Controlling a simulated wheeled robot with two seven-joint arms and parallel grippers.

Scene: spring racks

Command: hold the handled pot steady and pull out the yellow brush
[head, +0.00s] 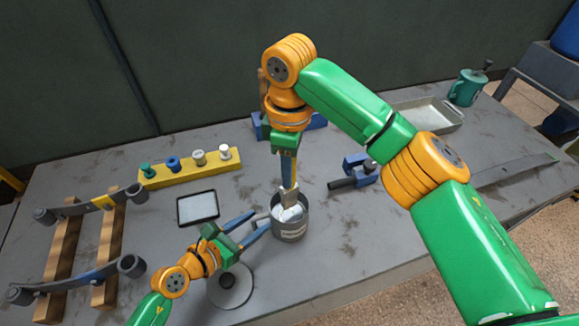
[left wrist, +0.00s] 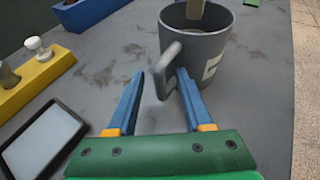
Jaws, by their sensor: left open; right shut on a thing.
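The grey handled pot (head: 291,232) stands upright on the table; it also shows in the left wrist view (left wrist: 215,60). My left gripper (head: 259,221) is open at its left side. In the left wrist view the pot's handle (left wrist: 165,70) lies between the tips of the two blue fingers, which are apart. My right gripper (head: 288,186) points down above the pot's mouth and is shut on the brush. The fingers mostly hide the brush. In the left wrist view a tan piece of it (left wrist: 195,9) stands in the pot's mouth.
A black-framed tablet (head: 198,207) and a grey disc (head: 230,288) lie left of the pot. Behind is a yellow rack with several coloured pegs (head: 190,171). A blue clamp (head: 355,170) and metal tray (head: 430,115) are right.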

